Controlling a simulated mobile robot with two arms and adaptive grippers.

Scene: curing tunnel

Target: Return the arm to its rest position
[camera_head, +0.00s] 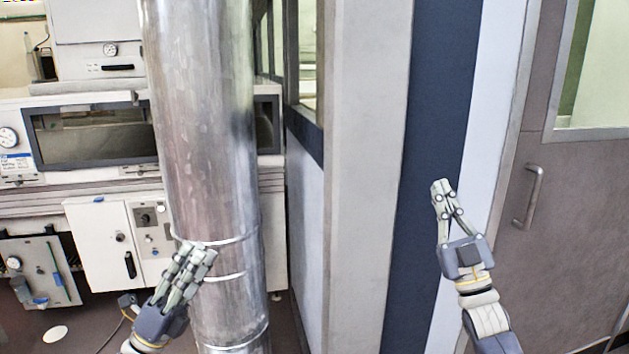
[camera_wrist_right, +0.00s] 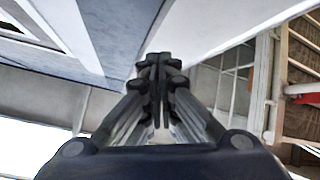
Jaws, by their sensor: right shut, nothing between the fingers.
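My right gripper (camera_head: 441,187) is raised in front of the dark blue wall stripe, pointing up, with its fingers together and nothing between them. In the right wrist view its fingertips (camera_wrist_right: 158,62) meet at the middle. My left gripper (camera_head: 205,252) is low in front of the metal duct, and its fingers look close together. I cannot tell whether they touch. No held object shows in either gripper.
A shiny vertical metal duct (camera_head: 205,120) stands behind my left gripper. A white machine (camera_head: 100,215) with gauges and a window is at the left. A grey door (camera_head: 570,230) with a handle (camera_head: 533,195) is at the right. Floor shows at the lower left.

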